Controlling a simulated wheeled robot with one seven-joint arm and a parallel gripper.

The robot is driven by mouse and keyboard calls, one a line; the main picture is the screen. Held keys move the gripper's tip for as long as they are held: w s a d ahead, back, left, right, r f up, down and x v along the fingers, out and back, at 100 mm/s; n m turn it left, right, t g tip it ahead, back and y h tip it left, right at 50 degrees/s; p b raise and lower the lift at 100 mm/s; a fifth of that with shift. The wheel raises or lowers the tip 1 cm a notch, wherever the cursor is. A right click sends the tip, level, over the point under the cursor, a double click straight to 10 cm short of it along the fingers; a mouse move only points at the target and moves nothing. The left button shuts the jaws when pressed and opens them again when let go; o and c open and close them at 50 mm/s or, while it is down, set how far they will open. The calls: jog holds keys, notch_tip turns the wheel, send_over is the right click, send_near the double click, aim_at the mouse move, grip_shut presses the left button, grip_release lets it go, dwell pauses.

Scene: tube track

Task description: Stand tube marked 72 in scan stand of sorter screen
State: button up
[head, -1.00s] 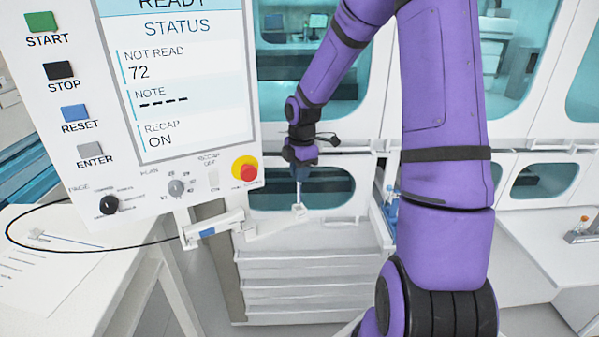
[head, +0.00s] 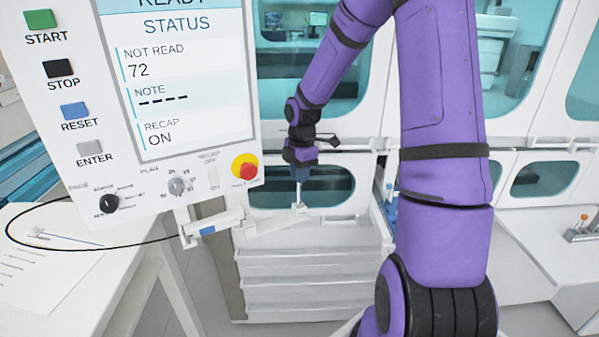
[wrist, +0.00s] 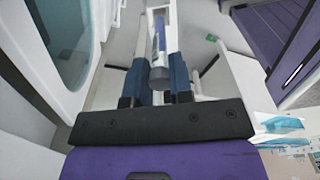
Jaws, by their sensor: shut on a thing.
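My gripper (head: 300,177) points down beside the sorter screen, just above the outer end of the white bracket (head: 262,223) under that screen. The tube's number cannot be read from here. The tube's far end lies close to a white part at the top of the wrist view; I cannot tell whether it is inside it. The sorter screen (head: 185,75) reads NOT READ 72, NOTE dashes, RECAP ON.
The screen panel has a red stop knob (head: 246,169) on its lower right, close to my gripper. A white drawer unit (head: 310,270) stands below. A table with a paper sheet (head: 40,265) and a black cable is at the left. A white bench (head: 550,250) is at the right.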

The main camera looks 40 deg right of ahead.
jog(key=shift+f, duration=1.25)
dwell(0.6)
jog(key=o, duration=0.8)
jog(key=shift+o, duration=0.2)
jog(key=r, duration=1)
jog(key=shift+d+r, duration=0.3)
jog(key=shift+r, duration=0.1)
